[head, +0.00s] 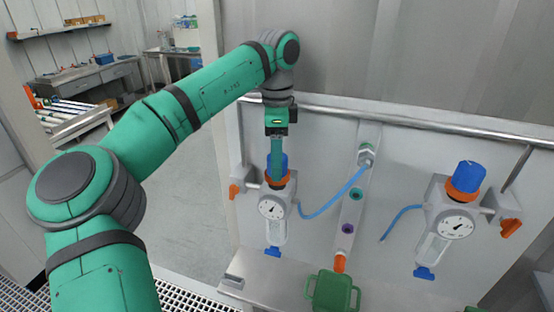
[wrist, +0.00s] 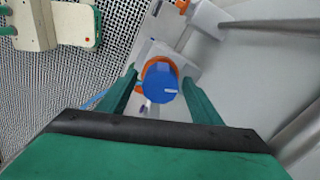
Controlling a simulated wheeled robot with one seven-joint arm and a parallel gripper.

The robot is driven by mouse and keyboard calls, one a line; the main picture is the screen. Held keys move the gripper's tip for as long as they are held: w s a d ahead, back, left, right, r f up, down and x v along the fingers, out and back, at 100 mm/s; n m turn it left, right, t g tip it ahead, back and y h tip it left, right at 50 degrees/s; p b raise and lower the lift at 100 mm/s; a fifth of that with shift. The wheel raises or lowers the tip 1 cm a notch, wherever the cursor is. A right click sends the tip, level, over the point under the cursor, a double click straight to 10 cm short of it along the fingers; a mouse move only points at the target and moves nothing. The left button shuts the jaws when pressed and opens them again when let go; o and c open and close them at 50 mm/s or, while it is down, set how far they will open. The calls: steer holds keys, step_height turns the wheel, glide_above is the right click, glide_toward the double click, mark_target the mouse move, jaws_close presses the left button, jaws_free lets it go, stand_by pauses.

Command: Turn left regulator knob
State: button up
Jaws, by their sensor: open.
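The left regulator (head: 272,208) is mounted on the white panel, with a round gauge on its front. Its blue knob (head: 284,162) sits on an orange collar at the top and is partly hidden by my gripper in the head view. In the wrist view the blue knob (wrist: 160,82) shows a white mark on its top. My gripper (wrist: 160,84) points down over the knob, with one green finger on each side. The fingers are open, and I cannot tell whether either touches the knob.
A second regulator (head: 447,225) with a blue knob is at the right. A metal rail (head: 400,120) runs across the panel above both. A blue hose (head: 335,200) leads from the left regulator to a central fitting. A green object (head: 332,290) sits low at the front.

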steer(key=shift+f, duration=0.15)
steer(key=c, duration=1.1)
steer(key=shift+o, duration=0.2)
